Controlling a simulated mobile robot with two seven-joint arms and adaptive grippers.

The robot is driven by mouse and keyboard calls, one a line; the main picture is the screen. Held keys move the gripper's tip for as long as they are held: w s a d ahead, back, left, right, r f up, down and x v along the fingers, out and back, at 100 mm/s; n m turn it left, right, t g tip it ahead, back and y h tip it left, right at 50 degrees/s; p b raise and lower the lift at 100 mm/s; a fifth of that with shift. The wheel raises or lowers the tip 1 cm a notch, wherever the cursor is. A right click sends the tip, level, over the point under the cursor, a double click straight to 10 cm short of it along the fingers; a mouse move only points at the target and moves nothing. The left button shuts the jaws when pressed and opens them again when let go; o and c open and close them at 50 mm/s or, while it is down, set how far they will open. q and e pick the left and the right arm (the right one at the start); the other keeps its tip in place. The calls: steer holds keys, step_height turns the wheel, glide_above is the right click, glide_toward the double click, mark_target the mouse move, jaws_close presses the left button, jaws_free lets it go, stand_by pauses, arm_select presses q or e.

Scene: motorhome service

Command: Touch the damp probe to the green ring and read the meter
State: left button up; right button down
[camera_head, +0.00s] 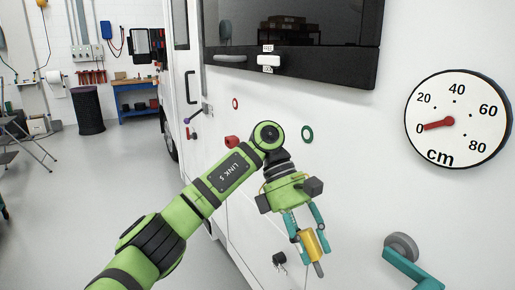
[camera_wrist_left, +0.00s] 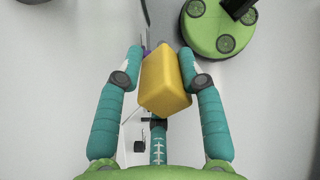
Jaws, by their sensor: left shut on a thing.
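My left gripper (camera_head: 309,232) is shut on the damp probe (camera_head: 314,245), which has a yellow body and a dark grey tip. The tip points down and to the right, near the white wall. In the left wrist view the yellow body (camera_wrist_left: 165,82) sits between the teal fingers; its tip is hidden there. The green ring (camera_head: 307,134) is on the white wall, well above the probe and apart from it. A round white dial (camera_head: 458,118) marked 0 to 80 cm is on the wall at right, its red pointer near 0. My right gripper is out of view.
A smaller red ring (camera_head: 235,103) and a red fitting (camera_head: 232,142) are on the wall to the left. A black-framed window (camera_head: 290,40) is above. A teal lever with a grey hub (camera_head: 401,247) is at lower right. The grey floor (camera_head: 120,190) is clear.

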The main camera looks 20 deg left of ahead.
arm_select(q)
steer(key=w+a+r+n+t+h, duration=0.4)
steer(key=w+r+n+t+h, duration=0.2)
steer(key=r+n+t, duration=0.5)
steer(key=w+a+r+n+t, duration=0.1)
steer(key=w+a+n+t, duration=0.1)
steer(key=a, duration=0.3)
steer(key=w+a+r+n+t+y, duration=0.1)
steer(key=a+r+n+t, duration=0.1)
steer(key=a+n+t, duration=0.2)
steer(key=shift+w+a+t+p, duration=0.35)
steer(key=shift+a+t+p, duration=0.1)
steer(key=shift+a+t, duration=0.3)
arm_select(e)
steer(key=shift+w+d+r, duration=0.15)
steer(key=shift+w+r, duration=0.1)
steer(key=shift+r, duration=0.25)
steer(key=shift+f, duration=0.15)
arm_select(q)
steer(key=shift+m, duration=0.4)
steer(key=shift+p+x, duration=0.6)
steer(key=shift+x, duration=2.25)
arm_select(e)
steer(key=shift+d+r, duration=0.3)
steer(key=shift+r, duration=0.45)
